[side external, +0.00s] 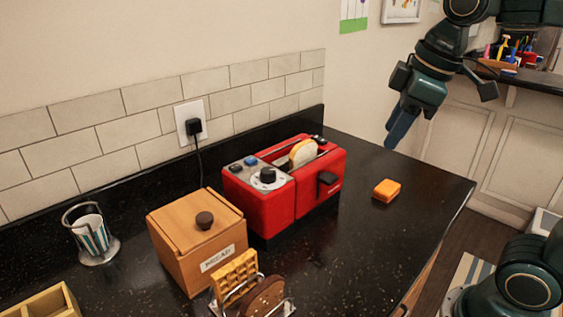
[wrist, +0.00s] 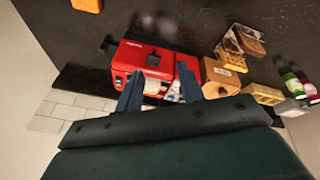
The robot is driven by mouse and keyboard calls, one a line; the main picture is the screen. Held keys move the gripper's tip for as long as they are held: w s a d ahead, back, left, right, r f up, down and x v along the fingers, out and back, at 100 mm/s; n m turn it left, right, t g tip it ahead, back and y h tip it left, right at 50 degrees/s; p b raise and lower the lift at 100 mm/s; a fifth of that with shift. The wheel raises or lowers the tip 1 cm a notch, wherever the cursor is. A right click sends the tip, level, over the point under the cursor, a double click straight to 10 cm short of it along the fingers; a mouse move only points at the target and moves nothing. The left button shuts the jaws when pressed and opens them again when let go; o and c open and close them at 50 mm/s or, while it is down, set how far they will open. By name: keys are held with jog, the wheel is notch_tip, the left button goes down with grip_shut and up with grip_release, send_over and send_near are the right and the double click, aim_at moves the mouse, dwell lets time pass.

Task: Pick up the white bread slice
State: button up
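The white bread slice (side external: 302,153) stands upright in a slot of the red toaster (side external: 268,213), its pale face and browned crust showing above the top. Its lower part is hidden in the slot. My gripper (side external: 390,143) is in the air to the right of the toaster and higher, apart from the bread. In the wrist view its two fingers (wrist: 159,68) are spread with nothing seen held between them. The toaster (wrist: 145,55) shows beyond the fingertips there; a small pale patch on it is too small to identify surely.
A wooden bread box (side external: 180,255) and a rack with a waffle (side external: 235,277) and dark bread (side external: 264,297) stand left of the toaster. An orange block (side external: 386,190) lies to its right. A plug and cord (side external: 194,127) are behind. The right counter is mostly clear.

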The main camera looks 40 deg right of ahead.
jog(key=w+r+n+g, duration=0.25)
jog(key=w+n, duration=0.25)
jog(key=w, duration=0.4)
jog(key=n+g, duration=0.1)
jog(key=n, duration=0.6)
send_over(304, 144)
jog(key=shift+s+d, duration=0.1)
jog(key=shift+f, duration=0.15)
notch_tip(304, 144, down, 8)
jog(key=shift+f, duration=0.15)
jog(key=shift+f, duration=0.15)
jog(key=shift+f, duration=2.5)
jog(key=shift+c, duration=0.2)
